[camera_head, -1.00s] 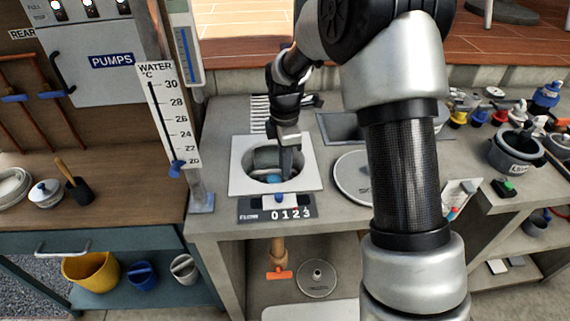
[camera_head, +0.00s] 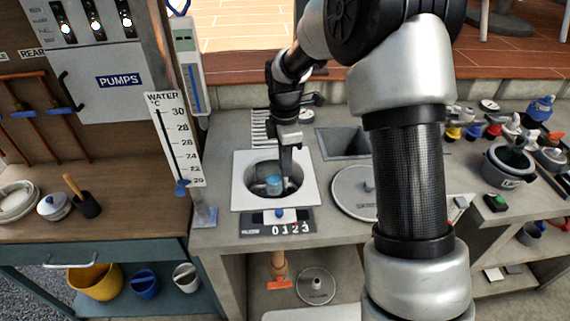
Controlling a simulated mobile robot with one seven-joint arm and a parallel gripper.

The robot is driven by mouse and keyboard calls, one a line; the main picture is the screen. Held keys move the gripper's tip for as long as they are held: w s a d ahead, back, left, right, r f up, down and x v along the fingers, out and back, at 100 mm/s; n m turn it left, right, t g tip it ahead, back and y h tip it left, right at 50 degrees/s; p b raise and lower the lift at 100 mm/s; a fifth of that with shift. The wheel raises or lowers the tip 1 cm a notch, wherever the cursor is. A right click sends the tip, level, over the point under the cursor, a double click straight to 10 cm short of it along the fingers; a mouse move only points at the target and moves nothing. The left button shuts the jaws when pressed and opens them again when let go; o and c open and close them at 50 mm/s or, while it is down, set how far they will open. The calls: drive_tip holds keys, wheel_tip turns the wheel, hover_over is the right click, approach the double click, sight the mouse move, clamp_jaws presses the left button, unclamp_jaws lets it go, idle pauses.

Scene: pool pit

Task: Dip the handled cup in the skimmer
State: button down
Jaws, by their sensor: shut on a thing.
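The skimmer is a round opening in a square white frame (camera_head: 241,197) set in the grey counter. My gripper (camera_head: 286,176) points down into the opening, near its right side. It is shut on the handled cup (camera_head: 273,186), which shows as a small blue-topped round shape inside the opening, left of the fingers. The cup's handle and lower part are hidden by the fingers and the dark well, so I cannot tell how deep it sits or whether it holds water.
A counter plate reading 0123 (camera_head: 279,222) lies in front of the skimmer. A round grey lid (camera_head: 352,190) lies to its right, partly behind my arm. A thermometer board (camera_head: 177,140) stands at the left. A rectangular basin (camera_head: 342,142) is behind.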

drive_tip(key=shift+r+p, duration=1.5)
drive_tip(key=shift+r, duration=0.75)
wheel_tip(320, 180, up, 7)
drive_tip(key=p, duration=0.3)
drive_tip(key=shift+p, duration=0.3)
drive_tip(key=s+d+f+m, duration=0.2)
drive_tip(key=s+d+m, duration=0.2)
drive_tip(key=m, duration=0.6)
drive_tip(key=s+d+f+m+p, duration=0.1)
drive_tip(key=s+d+f+m, duration=0.2)
drive_tip(key=m, duration=0.6)
drive_tip(key=shift+s+d+f+m, duration=0.3)
drive_tip(key=shift+s+d+m, duration=0.1)
drive_tip(key=shift+s+d, duration=0.4)
